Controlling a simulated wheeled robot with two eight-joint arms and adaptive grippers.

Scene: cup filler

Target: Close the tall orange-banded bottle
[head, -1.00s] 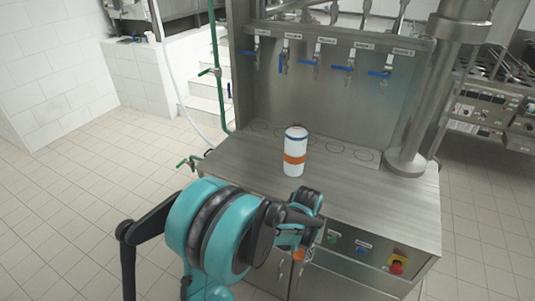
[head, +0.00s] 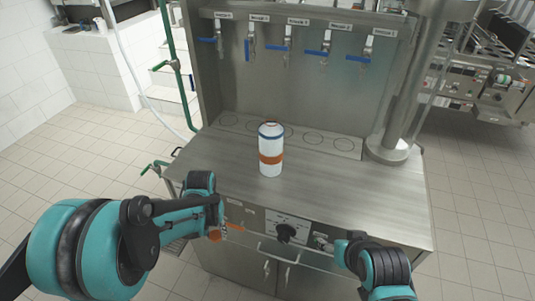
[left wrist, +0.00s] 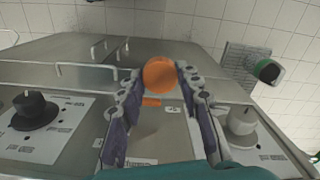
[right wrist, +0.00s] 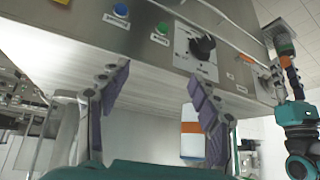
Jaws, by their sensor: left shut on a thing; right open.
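The tall white bottle (head: 271,160) with an orange band and a blue ring near its top stands upright on the steel counter. Its banded side also shows behind a finger in the right wrist view (right wrist: 192,128). My left gripper (head: 218,226) is in front of the counter, lower left of the bottle and apart from it. It is shut on a round orange cap (left wrist: 160,74), seen between its fingertips in the left wrist view. My right gripper (head: 325,243) is open and empty before the counter's front panel, lower right of the bottle.
The counter top (head: 350,195) is clear around the bottle. Several blue-handled taps (head: 285,42) hang on the back wall above it. A thick steel column (head: 395,120) stands at right. The front panel carries a black knob (head: 285,232). A green pipe (head: 177,65) runs at left.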

